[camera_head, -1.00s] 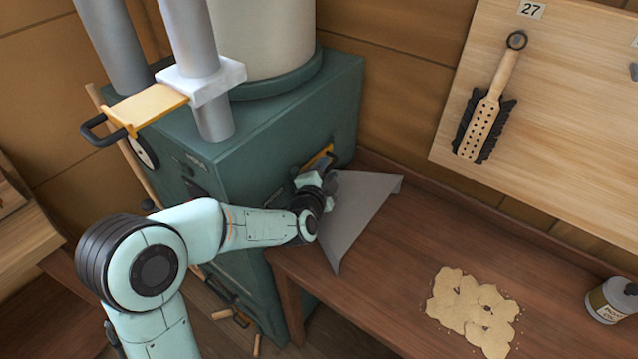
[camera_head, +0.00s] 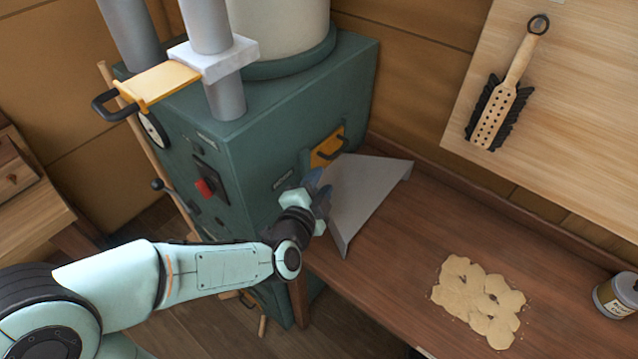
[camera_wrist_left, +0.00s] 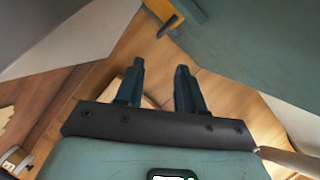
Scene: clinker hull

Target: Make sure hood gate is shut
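A small yellow gate (camera_head: 327,147) with a black handle sits on the green cabinet's front, just above the grey sloping hood (camera_head: 366,190). It lies close to the cabinet face; its exact travel is hard to judge. Its edge and handle also show at the top of the left wrist view (camera_wrist_left: 165,14). A second yellow gate plate (camera_head: 160,82) with a black handle sticks out far to the left from a white collar on the grey duct. My left gripper (camera_head: 322,190) is just below the cabinet gate, apart from its handle. Its fingers are spread and empty in the wrist view (camera_wrist_left: 158,78).
The green cabinet (camera_head: 290,110) carries a red switch (camera_head: 205,188) and a lever (camera_head: 160,186). A wooden bench (camera_head: 400,260) holds a tan crumbly patch (camera_head: 478,300) and a tin (camera_head: 618,296). A brush (camera_head: 500,100) hangs on the board.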

